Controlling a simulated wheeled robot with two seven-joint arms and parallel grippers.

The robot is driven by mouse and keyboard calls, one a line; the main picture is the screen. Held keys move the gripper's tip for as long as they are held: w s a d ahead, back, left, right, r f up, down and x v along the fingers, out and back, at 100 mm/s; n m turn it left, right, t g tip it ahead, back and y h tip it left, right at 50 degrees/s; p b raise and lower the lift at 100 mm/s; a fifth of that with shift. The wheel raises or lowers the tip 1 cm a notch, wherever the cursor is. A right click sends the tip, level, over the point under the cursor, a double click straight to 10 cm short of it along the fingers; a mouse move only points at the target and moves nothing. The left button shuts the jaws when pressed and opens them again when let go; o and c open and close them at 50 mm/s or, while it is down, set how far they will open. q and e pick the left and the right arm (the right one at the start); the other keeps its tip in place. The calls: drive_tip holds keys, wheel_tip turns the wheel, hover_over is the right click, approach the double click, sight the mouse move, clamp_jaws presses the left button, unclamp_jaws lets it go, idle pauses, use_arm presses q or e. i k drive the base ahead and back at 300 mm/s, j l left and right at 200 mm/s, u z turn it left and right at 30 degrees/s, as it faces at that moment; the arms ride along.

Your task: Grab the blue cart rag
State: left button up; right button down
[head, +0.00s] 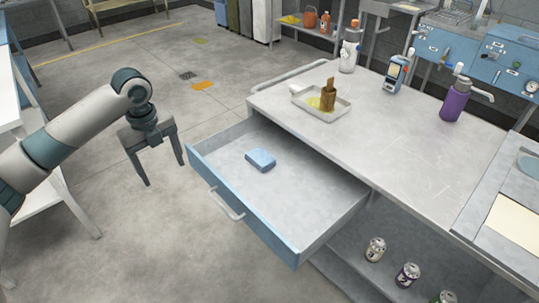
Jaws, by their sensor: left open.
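The blue rag (260,160) lies folded in the open drawer of the cart, toward the drawer's back left part. The drawer (325,228) is pulled out and holds only the rag. My left gripper (165,176) is open and empty. It points down over the floor, to the left of the drawer and apart from it and the rag. My right gripper is not in view.
The cart top (420,140) carries a tray (302,98) with a brush, a white bottle (349,50), a handheld device (395,73) and a purple pump bottle (456,100). Several cans stand on the lower shelf. A white table (60,200) stands at left.

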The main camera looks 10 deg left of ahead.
sight(258, 157)
drive_tip(key=i+l, duration=0.4)
drive_tip(key=l, duration=0.15)
drive_tip(key=i+l, duration=0.45)
drive_tip(key=l, duration=0.1)
